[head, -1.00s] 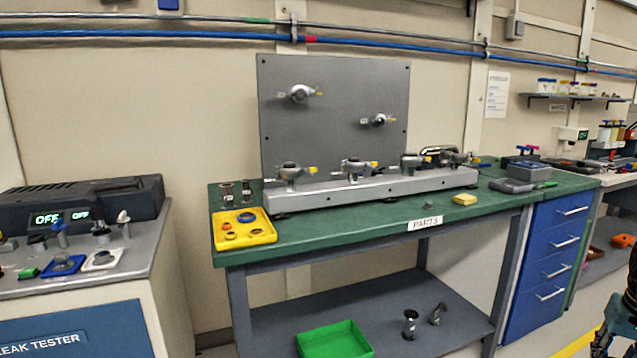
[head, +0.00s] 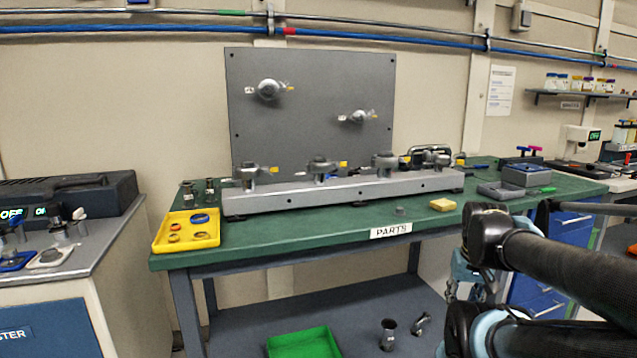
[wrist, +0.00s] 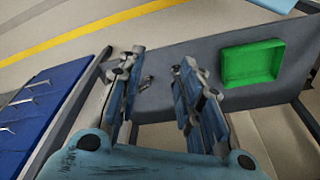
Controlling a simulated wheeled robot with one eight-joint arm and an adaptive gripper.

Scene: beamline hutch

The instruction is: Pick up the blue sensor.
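Small blue-topped pieces appear in the head view: a blue-capped part (head: 521,150) on a grey box at the bench's right end, and a blue ring (head: 200,218) in the yellow tray. I cannot tell whether either is the sensor. My gripper (wrist: 162,58) is open, its two fingers apart with nothing held, pointing down over the lower shelf. In the head view my arm comes in from the right, in front of the bench's right end, and hides part of the blue drawers.
The leak tester (head: 70,205) stands left. Blue drawers (wrist: 35,110) stand right.

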